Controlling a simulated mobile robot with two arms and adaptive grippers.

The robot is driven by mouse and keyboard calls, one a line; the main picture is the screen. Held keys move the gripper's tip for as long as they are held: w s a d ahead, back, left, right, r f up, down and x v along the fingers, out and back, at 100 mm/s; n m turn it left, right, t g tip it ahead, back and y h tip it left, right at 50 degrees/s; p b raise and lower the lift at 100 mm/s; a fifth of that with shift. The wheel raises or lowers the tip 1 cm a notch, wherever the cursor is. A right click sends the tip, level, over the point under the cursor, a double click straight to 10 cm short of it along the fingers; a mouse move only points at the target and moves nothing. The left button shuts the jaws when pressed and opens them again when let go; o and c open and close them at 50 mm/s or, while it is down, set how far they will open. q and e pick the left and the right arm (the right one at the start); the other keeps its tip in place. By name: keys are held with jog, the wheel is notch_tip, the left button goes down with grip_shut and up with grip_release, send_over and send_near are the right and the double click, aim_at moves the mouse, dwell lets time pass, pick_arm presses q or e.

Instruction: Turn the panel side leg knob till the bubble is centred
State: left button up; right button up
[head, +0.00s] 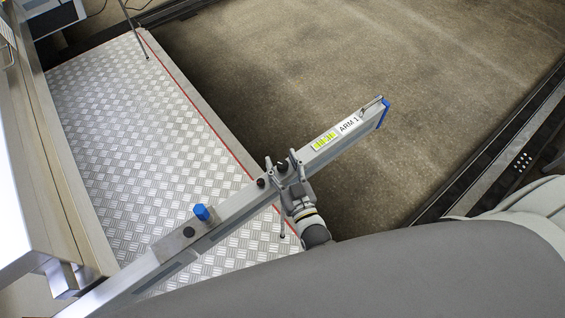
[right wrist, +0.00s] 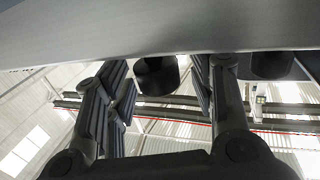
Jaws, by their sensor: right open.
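A long grey beam (head: 225,219) marked ARM 1 runs diagonally across the head view. A yellow-green bubble level (head: 324,140) sits on it near the label; its bubble is too small to place. Black knobs show along the beam, one (head: 282,167) at my right gripper (head: 283,162) and one (head: 261,183) just left of it. In the right wrist view a black knob (right wrist: 157,76) lies between the two open fingers of my right gripper (right wrist: 160,90), with gaps visible at both sides. Which knob is the panel side one cannot be told. My left gripper is out of view.
A blue knob (head: 201,212) and another black knob (head: 188,231) sit farther down the beam. A second black knob (right wrist: 272,65) shows at right in the wrist view. Checkered metal plate (head: 135,130) lies left; open brown floor (head: 380,60) lies beyond the beam.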

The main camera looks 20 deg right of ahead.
jog(key=s, duration=1.2)
jog(key=shift+d, duration=0.35)
